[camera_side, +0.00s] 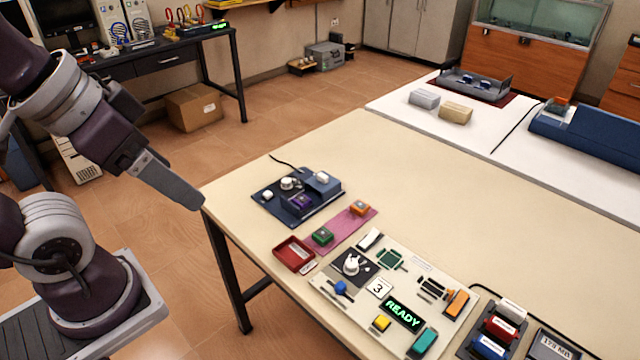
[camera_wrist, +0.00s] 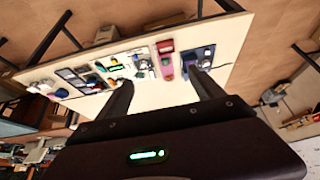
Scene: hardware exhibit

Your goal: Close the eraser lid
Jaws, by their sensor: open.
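A dark blue device (camera_side: 268,208) with a cable stands near the table's left edge; it looks like the eraser. A purple block (camera_side: 301,201) sits on it beside a raised blue-grey part (camera_side: 326,187), with white knobs behind. I cannot tell which part is the lid or how far it is open. The device also shows in the wrist view (camera_wrist: 198,58), near the right finger. My gripper (camera_side: 190,197) hangs left of the table edge, apart from the device. In the wrist view my gripper (camera_wrist: 162,88) has its fingers spread with nothing between them.
A pink mat (camera_side: 342,229) holds a green block (camera_side: 322,236) and an orange block (camera_side: 360,208). A red tray (camera_side: 294,254) and a panel with a READY display (camera_side: 403,312) are nearer the camera. Coloured blocks stand at front right.

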